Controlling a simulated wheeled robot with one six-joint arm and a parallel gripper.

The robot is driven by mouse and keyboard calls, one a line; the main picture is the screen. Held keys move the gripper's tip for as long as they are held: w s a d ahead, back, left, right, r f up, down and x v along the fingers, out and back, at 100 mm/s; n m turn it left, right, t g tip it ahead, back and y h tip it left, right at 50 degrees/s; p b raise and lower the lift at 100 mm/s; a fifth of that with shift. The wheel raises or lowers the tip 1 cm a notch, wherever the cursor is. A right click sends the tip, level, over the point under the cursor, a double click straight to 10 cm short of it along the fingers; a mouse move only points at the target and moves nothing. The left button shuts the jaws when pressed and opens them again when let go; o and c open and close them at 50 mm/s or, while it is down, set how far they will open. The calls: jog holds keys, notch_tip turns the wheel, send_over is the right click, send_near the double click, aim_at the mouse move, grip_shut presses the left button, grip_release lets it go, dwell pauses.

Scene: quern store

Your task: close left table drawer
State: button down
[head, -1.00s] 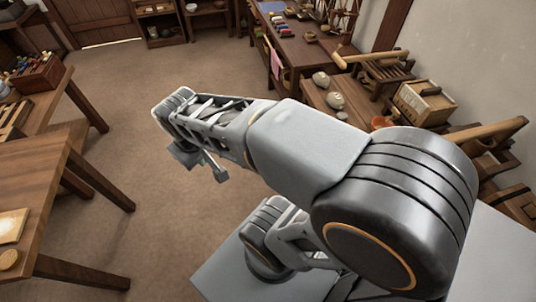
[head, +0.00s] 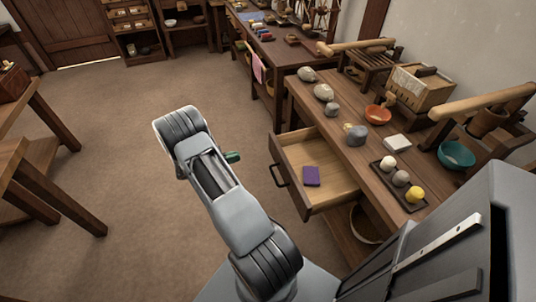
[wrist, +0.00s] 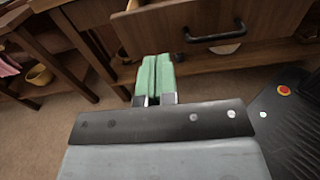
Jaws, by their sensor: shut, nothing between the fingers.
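The left table drawer (head: 321,187) is pulled out from the wooden table on the right in the head view. A purple block (head: 311,176) lies inside it. Its dark handle (head: 279,176) is on the drawer front, and the handle also shows in the wrist view (wrist: 214,36). My gripper (wrist: 155,60) has green fingers that are shut and empty. In the wrist view it points towards the drawer front, to the left of the handle. In the head view only a green fingertip (head: 232,157) shows past my arm, left of the drawer and apart from it.
The table top (head: 345,160) holds several stones, an orange bowl (head: 376,112), a teal bowl (head: 456,154) and a wooden box (head: 420,88). A basket (head: 367,225) is under the table. Open floor (head: 120,130) lies to the left of the drawer.

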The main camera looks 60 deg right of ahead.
aim_at(276, 147)
jog(key=x, duration=0.7)
jog(key=b+x, duration=0.1)
jog(key=x, duration=0.6)
jog(key=shift+d+f, duration=0.2)
jog(key=shift+f, duration=0.05)
jog(key=shift+d, duration=0.1)
